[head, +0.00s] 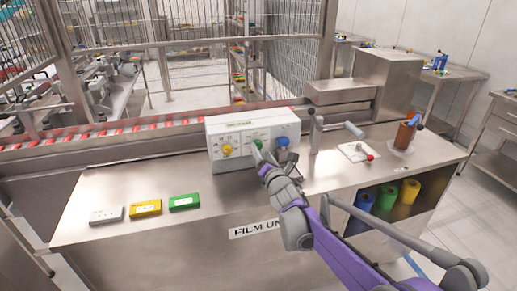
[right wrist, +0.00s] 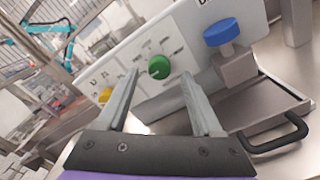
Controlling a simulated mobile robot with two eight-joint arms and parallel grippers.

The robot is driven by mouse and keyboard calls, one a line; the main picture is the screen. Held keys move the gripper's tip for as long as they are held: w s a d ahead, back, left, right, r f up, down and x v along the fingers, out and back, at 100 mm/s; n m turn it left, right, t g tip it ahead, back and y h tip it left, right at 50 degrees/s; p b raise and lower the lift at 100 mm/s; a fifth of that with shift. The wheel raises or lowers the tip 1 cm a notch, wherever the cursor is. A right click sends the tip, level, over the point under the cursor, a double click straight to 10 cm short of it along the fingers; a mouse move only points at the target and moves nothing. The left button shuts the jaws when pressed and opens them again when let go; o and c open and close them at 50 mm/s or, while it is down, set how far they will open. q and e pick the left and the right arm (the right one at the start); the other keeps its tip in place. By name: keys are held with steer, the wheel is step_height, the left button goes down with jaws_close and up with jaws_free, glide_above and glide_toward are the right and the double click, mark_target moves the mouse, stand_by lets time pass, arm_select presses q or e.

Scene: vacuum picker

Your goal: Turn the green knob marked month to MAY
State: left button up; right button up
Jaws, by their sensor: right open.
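The green knob (head: 257,143) sits in the middle of the front face of a white control box (head: 222,127). In the right wrist view the green knob (right wrist: 159,67) shows round, with small markings around it that are too small to read. My right gripper (head: 262,160) is in front of the knob. In the right wrist view its two fingers (right wrist: 160,85) are apart, one on each side of the knob in the picture, with nothing between them; I cannot tell whether they reach it. My left gripper is not in view.
A yellow knob (head: 227,149) is left of the green one and a blue knob (head: 282,141) right. A black handle (right wrist: 280,138) juts out below the blue knob. White, yellow (head: 146,208) and green (head: 184,202) blocks lie at the table's left front. A conveyor (head: 100,134) runs behind.

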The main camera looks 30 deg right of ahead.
mark_target(258, 145)
steer(key=shift+x, duration=1.65)
jaws_close()
